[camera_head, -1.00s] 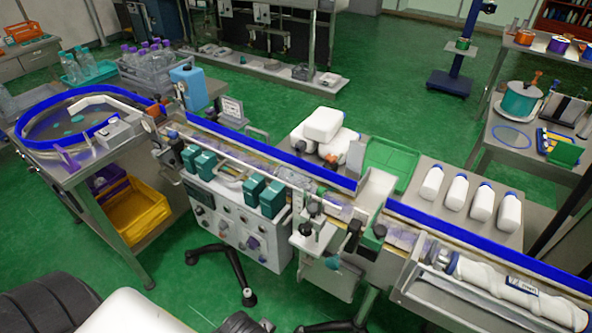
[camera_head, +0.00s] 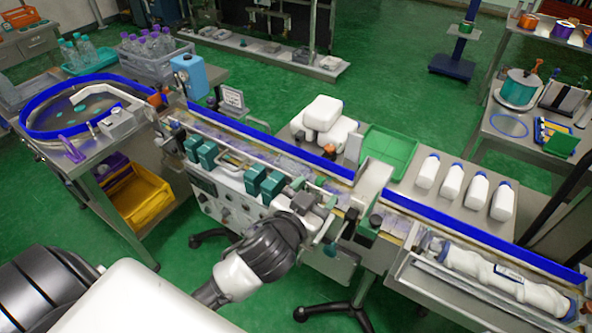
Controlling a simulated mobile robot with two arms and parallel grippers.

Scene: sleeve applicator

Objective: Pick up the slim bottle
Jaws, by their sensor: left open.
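Several white bottles with blue caps stand in a row on the steel table at the right; the nearest to the right edge is one white bottle (camera_head: 503,201), and another white bottle (camera_head: 428,171) stands at the row's left end. I cannot tell which bottle is the slim one. My left gripper (camera_head: 314,204) is in front of the conveyor's middle, beyond my dark wrist. It is open, small in the picture and partly lost against the machine parts. It is well to the left of the bottle row and apart from it. My right gripper is not in view.
The blue-railed conveyor (camera_head: 262,133) runs between my arm and the bottles. A green tray (camera_head: 388,150) and white jugs (camera_head: 322,112) are left of the bottles. A crate of clear bottles (camera_head: 155,65) stands at the back left. Green floor is open behind.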

